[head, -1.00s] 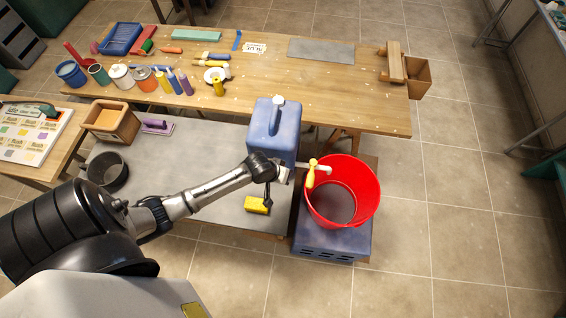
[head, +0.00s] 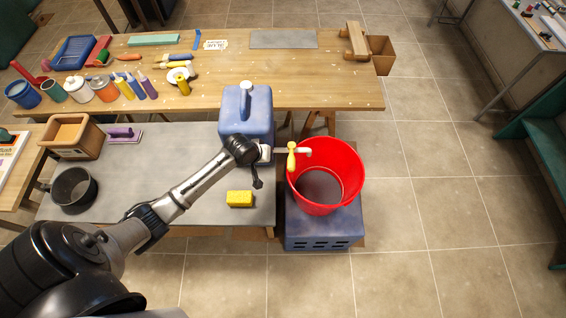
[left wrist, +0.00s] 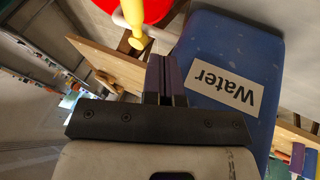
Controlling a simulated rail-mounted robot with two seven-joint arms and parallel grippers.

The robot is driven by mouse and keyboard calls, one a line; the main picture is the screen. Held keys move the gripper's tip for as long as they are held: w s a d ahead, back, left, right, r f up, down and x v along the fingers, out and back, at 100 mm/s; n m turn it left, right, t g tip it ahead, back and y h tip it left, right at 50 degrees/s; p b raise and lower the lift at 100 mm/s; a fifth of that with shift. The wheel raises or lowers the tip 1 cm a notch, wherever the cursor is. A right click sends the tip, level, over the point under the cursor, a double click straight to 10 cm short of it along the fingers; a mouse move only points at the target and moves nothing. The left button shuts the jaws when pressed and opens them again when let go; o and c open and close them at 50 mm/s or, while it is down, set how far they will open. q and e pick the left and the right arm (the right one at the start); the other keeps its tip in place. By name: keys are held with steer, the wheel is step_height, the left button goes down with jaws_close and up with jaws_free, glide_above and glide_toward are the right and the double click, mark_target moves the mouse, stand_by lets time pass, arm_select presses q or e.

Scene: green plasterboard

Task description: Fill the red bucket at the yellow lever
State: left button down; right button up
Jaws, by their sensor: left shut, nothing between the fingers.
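The red bucket (head: 345,185) stands upright on a blue-grey box (head: 320,228), below the tap's spout. The yellow lever (head: 291,158) sits on the white tap pipe (head: 305,152), which comes from the blue water container (head: 247,112). I see no water stream, and cannot tell what is in the bucket. My left gripper (head: 267,153) is shut and empty, just left of the lever and in front of the container. In the left wrist view its fingertips (left wrist: 162,60) are close to the lever (left wrist: 134,22), seemingly apart from it, beside the container labelled Water (left wrist: 225,70). My right gripper is not in view.
A yellow sponge (head: 240,199), a purple-handled float (head: 124,134), a wooden box (head: 70,136) and a black pot (head: 74,190) stand on or beside the grey bench (head: 180,150). A wooden table (head: 300,85) with paints and tools is behind. The floor at right is clear.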

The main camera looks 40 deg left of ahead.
mark_target(291, 157)
arm_select(q)
steer(key=w+d+f, duration=0.3)
steer(key=w+f, duration=0.2)
steer(key=f, duration=0.1)
steer(key=shift+d+f, duration=0.2)
stand_by(0.4)
